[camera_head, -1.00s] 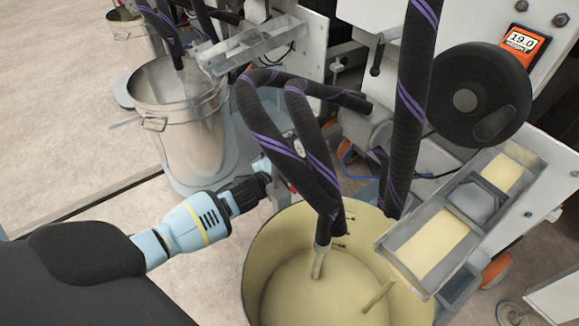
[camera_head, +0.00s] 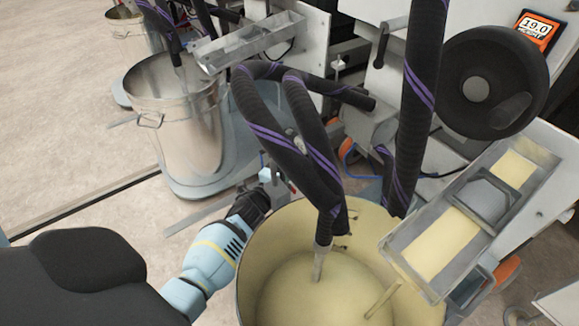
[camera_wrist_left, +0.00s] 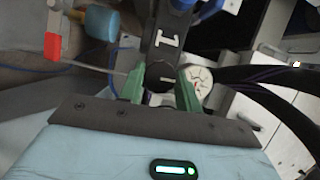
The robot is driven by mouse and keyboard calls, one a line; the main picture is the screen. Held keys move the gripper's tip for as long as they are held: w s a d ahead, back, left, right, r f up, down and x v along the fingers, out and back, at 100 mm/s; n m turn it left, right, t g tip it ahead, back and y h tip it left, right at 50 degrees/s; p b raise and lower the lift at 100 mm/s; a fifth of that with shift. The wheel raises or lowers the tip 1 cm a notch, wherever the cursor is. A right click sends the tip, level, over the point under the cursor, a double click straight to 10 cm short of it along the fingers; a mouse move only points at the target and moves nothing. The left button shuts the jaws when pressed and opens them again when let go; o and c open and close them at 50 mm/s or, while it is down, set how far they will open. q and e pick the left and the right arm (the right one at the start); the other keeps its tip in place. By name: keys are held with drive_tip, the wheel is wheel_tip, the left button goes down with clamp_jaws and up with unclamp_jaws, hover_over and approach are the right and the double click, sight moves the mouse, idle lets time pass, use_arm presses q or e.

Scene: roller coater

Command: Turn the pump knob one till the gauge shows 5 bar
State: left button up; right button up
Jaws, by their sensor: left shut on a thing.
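In the left wrist view my left gripper (camera_wrist_left: 162,90) has its two green fingers on either side of a dark round knob (camera_wrist_left: 158,76) and is shut on it. A plate marked "1" is just above the knob. A round white gauge (camera_wrist_left: 201,82) is right of the fingers; its needle reading is too small to tell. In the head view my left gripper (camera_head: 264,193) reaches the pump area behind the cream-filled bucket; the knob and gauge face are hidden there. My right gripper is not in view.
A large bucket (camera_head: 249,265) of cream liquid stands close right of my left arm. Thick black hoses with purple stripes (camera_head: 290,140) hang over it. A steel bucket (camera_head: 190,135) stands behind left. A black handwheel (camera_head: 485,85) and an orange display reading 19.0 (camera_head: 535,29) are at right.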

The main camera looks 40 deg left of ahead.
use_arm(q)
drive_tip(key=shift+m, duration=0.4)
drive_tip(key=o, duration=1)
drive_tip(key=shift+c, duration=0.2)
